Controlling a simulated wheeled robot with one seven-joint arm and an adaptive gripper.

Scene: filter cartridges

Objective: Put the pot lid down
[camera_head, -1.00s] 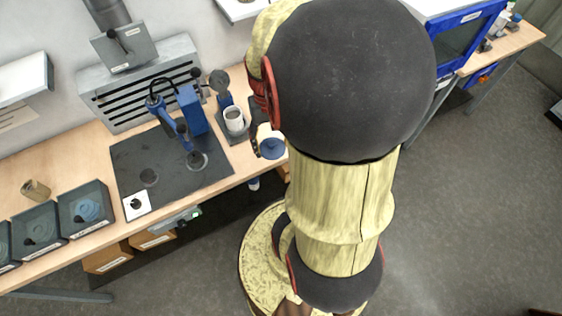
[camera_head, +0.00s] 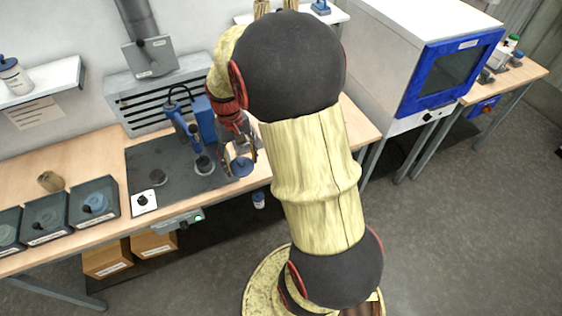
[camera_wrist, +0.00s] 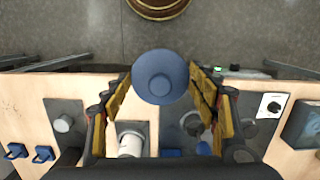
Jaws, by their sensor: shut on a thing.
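The pot lid, a round blue disc with a raised centre (camera_wrist: 160,76), is held between the two fingers of my gripper (camera_wrist: 160,84) in the wrist view. In the head view the blue lid (camera_head: 241,168) shows at the front of the workbench, below my gripper (camera_head: 240,158), near the front edge. My gripper is shut on the lid. In the wrist view the worktop lies under the fingers, and the lid looks apart from it. I cannot tell the exact height.
A dark work mat (camera_head: 145,160) with a blue press (camera_head: 204,120) lies left of the gripper. Dark trays (camera_head: 95,198) sit farther left. Bare wood (camera_head: 352,125) shows to the right.

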